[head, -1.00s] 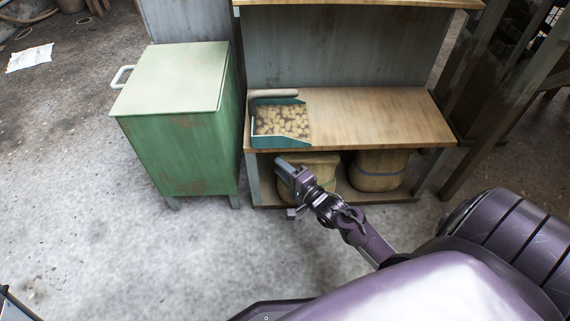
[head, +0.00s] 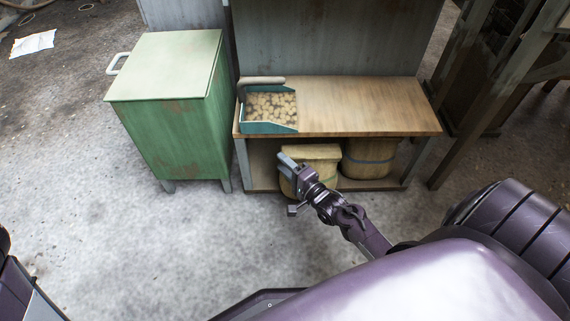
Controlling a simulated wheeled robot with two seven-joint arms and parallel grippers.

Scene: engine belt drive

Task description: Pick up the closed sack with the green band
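Two tan sacks stand on the low shelf under the wooden bench. The right sack (head: 368,170) has a dull blue-green band around it and looks closed. My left gripper is out of view; only part of my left arm shows at the lower left.
The wooden bench top (head: 360,105) overhangs the sacks, with a teal scoop (head: 268,127) of round tan pieces on its left. A green cabinet (head: 180,130) stands to the left. A wooden frame stands at right. The grey floor in front is clear.

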